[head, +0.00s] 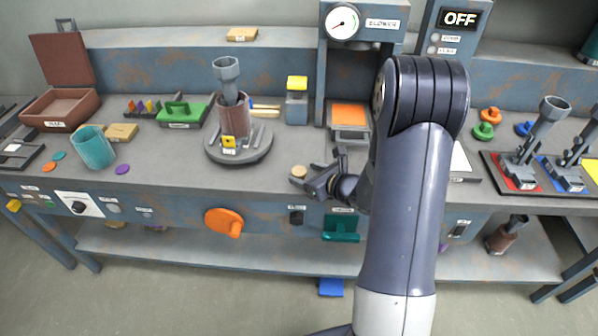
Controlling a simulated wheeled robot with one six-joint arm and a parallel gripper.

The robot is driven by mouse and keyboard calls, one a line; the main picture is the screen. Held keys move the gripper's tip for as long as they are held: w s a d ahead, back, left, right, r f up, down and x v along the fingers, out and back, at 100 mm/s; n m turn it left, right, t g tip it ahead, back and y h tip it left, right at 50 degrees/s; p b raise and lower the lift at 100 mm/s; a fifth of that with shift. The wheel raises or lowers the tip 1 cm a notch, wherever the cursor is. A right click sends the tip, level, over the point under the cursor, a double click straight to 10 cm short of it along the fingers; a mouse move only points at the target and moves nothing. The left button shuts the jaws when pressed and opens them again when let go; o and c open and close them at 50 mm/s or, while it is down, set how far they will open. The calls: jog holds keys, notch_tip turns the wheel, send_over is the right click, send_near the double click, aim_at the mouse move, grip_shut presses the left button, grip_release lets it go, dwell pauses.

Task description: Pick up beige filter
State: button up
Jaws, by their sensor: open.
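A small round beige disc (298,172), which looks like the beige filter, is near the front edge of the grey bench, just left of my gripper. My gripper (318,173) is low over the bench top with its dark fingers spread apart and nothing visible between them. The disc appears beside the left fingertip; I cannot tell whether they touch. My arm hides part of the bench to the right.
A round stand (240,152) with a brown cylinder and grey funnel is left of my gripper. A blower column (363,70) rises behind it. An orange-topped block (349,115) stands at its foot.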

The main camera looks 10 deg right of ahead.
jog(key=shift+x, duration=0.8)
jog(key=shift+c, duration=0.4)
jog(key=c, duration=1)
